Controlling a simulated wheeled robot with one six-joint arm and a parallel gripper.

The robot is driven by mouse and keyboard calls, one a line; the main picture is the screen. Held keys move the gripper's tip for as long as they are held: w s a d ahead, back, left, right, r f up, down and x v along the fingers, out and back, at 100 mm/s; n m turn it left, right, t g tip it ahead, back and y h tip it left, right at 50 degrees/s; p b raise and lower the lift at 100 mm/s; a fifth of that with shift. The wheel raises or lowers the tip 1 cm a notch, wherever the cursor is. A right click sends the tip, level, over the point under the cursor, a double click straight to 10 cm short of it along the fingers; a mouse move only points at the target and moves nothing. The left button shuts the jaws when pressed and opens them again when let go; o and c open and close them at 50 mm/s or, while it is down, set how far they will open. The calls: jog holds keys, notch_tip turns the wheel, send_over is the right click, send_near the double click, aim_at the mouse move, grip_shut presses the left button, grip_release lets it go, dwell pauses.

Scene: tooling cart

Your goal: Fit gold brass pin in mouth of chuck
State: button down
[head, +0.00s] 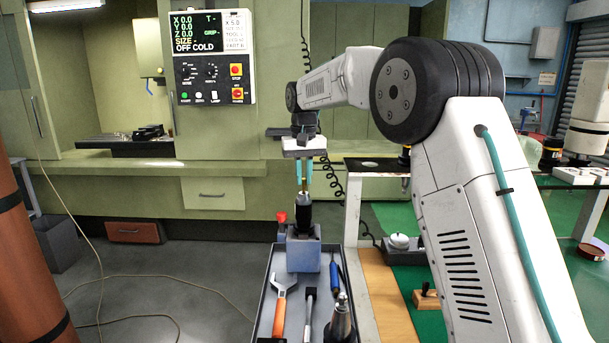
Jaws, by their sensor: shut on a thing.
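The gold brass pin (304,185) is upright between the teal fingers of my gripper (304,178), which is shut on it and points straight down. The chuck (304,215) is black and tapered, and stands upright in a blue-grey block (304,256) with its mouth facing up. The pin is directly above the chuck in this view, and its lower end is at or just over the mouth. I cannot tell whether the tip is inside the mouth. The fingers hide part of the pin.
The cart tray (262,290) holds an orange-handled wrench (280,305), a hammer-like tool (309,310), a blue-handled tool (334,275) and another dark tapered holder (341,318). A red knob (282,217) is left of the chuck. A green machine (205,192) stands behind.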

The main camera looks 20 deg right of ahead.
jog(key=c, duration=1.3)
grip_release()
jog(key=shift+c, duration=0.2)
jog(key=shift+r, duration=0.1)
notch_tip(320, 180, up, 7)
jog(key=shift+w+r, duration=0.1)
jog(key=s+d+f, duration=0.1)
jog(key=s+f, duration=0.2)
jog(key=s, duration=1.3)
jog(key=s+d+f+t, duration=0.1)
jog(key=s+f, duration=0.3)
jog(key=s, duration=1.2)
jog(key=s+d+f+n, duration=0.1)
jog(key=s+f, duration=0.3)
jog(key=s, duration=1.3)
jog(key=shift+d, duration=0.15)
